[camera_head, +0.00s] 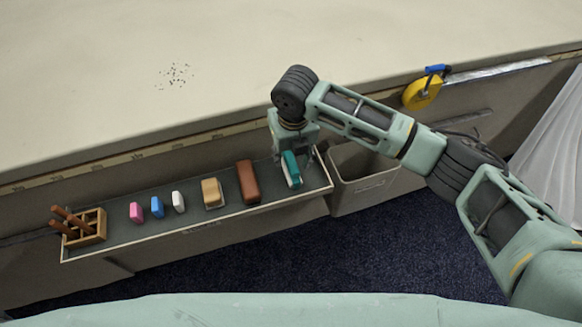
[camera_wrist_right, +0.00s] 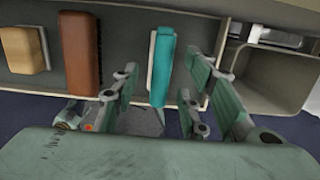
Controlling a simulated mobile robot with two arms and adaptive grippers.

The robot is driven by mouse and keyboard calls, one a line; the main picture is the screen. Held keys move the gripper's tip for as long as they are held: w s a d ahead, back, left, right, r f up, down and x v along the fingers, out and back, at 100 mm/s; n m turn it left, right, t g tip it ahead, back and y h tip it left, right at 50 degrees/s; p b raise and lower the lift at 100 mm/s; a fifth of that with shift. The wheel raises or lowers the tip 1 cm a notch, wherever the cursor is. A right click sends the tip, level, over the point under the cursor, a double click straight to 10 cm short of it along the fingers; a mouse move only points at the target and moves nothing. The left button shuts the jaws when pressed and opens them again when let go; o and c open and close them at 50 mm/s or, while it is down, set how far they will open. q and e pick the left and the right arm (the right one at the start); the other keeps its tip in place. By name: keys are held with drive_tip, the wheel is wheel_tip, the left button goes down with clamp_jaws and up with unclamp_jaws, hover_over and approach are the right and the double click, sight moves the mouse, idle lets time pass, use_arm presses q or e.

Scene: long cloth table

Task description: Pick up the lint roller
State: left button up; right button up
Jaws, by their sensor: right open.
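The teal-and-white object (camera_head: 291,170), which I take to be the lint roller, lies at the right end of the long grey tray (camera_head: 112,241). In the right wrist view, it (camera_wrist_right: 161,66) shows as a long teal bar with a white strip along its left side. My right gripper (camera_head: 296,157) is open over it. In the wrist view, the fingers of that gripper (camera_wrist_right: 162,78) show on either side of the bar, with visible gaps. I cannot tell how far above the tray the fingertips are. My left gripper is not in view.
Left of it in the tray are a brown block (camera_head: 248,182), a tan block (camera_head: 212,193), white, blue and pink pieces, and a wooden holder (camera_head: 88,230). A grey bin (camera_head: 362,190) stands close on the right. A yellow tape measure (camera_head: 421,93) is at the table edge.

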sight(291, 159)
wheel_tip(291, 159, down, 3)
drive_tip(key=shift+w+f, duration=0.15)
drive_tip(key=shift+f, duration=0.05)
clamp_jaws()
idle(0.3)
